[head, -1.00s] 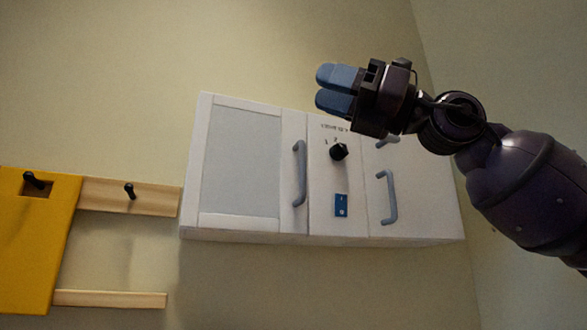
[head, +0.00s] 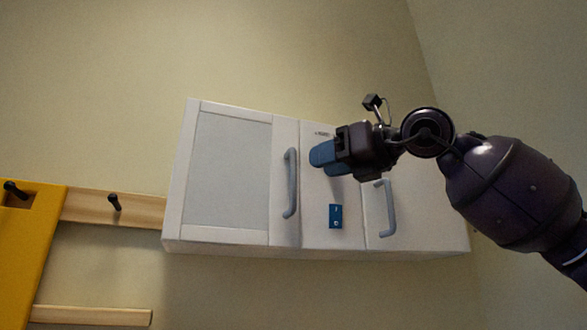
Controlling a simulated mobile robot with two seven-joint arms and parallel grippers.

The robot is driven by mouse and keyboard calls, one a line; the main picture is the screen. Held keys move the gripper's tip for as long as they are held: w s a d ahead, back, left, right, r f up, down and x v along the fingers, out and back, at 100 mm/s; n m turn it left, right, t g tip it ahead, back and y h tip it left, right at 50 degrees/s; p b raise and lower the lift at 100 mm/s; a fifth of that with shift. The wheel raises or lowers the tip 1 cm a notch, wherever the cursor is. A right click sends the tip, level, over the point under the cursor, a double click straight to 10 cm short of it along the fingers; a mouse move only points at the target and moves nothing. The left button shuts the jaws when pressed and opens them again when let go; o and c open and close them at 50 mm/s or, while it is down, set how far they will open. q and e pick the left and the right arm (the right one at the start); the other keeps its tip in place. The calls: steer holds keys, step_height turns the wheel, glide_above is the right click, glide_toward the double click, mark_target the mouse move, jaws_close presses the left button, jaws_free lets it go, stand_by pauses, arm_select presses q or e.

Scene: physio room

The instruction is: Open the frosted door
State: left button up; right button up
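The frosted door (head: 230,170) is the left door of a white wall cabinet, with a pale grey panel in a white frame. It looks closed. Its grey bar handle (head: 291,184) stands upright along its right side. My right gripper (head: 329,162) has blue fingers and is in front of the cabinet's middle panel, to the right of that handle and apart from it in the picture. Its fingers overlap in this view, so I cannot tell their opening. It hides the black dial on the middle panel. My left gripper is not in view.
A blue switch plate (head: 335,216) is below my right gripper on the middle panel. A plain right door has its own grey handle (head: 386,208). A wooden rail with black pegs (head: 114,202) and a yellow board (head: 30,250) are to the left.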

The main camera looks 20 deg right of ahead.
glide_above(293, 202)
steer(key=shift+w+d+p, duration=0.1)
steer(key=shift+w+p, duration=0.25)
steer(key=shift+p, duration=0.1)
steer(key=shift+c, duration=0.5)
steer(key=shift+r, duration=0.1)
jaws_close()
